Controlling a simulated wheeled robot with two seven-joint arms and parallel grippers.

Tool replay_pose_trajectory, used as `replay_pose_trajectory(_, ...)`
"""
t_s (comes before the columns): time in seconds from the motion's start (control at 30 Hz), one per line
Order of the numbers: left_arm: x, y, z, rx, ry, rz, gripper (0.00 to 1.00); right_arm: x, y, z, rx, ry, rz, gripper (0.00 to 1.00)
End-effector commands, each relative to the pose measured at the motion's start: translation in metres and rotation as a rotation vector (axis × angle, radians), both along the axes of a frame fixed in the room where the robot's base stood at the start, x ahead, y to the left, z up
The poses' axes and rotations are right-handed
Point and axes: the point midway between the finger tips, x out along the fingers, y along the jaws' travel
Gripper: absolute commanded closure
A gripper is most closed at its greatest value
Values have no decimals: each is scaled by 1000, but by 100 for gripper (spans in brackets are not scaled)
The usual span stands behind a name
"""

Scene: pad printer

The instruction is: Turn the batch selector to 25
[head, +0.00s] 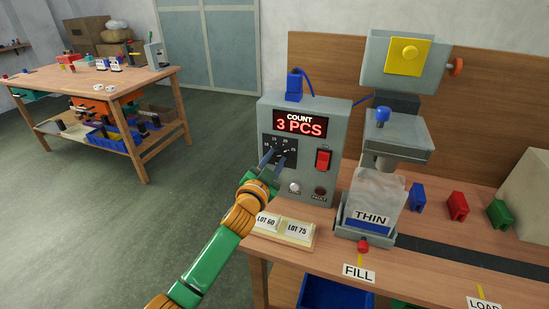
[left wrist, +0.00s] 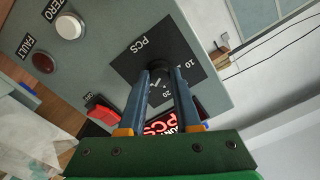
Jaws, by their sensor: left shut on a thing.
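The batch selector (head: 279,149) is a black dial plate with white numbers on the front of the grey control box (head: 262,112). My left gripper (head: 274,160) reaches it from the lower left, its two blue-grey fingers against the dial. In the left wrist view my left gripper (left wrist: 160,70) is shut on the selector's knob, in front of the black plate (left wrist: 150,50) marked PCS. The numbers 10 and 20 show there; the fingers hide most of the knob, so its pointer setting cannot be read. The red display (head: 299,123) reads COUNT 3 PCS. My right gripper is not in view.
A red switch (head: 323,160), white button (head: 294,187) and dark fault lamp (head: 320,193) are close right of the dial. LOT 60 and LOT 75 cards (head: 283,229) lie below. A bag marked THIN (head: 378,188) stands on the right.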

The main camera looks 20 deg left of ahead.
Motion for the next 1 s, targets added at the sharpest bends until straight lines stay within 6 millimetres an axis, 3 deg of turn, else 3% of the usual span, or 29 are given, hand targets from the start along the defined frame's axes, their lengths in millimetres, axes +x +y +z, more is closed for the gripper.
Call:
replay_pose_trajectory(0.67,0,0,1,58,-5,-1,100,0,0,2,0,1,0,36)
replay_pose_trajectory(0.7,0,0,1,58,-5,-1,60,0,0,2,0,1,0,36)
replay_pose_trajectory(0.77,0,0,1,58,-4,0,44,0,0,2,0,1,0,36)
replay_pose_trajectory(0.8,0,0,1,58,-4,0,38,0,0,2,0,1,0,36)
replay_pose_trajectory(1.0,0,0,1,57,-3,-1,38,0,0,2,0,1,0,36)
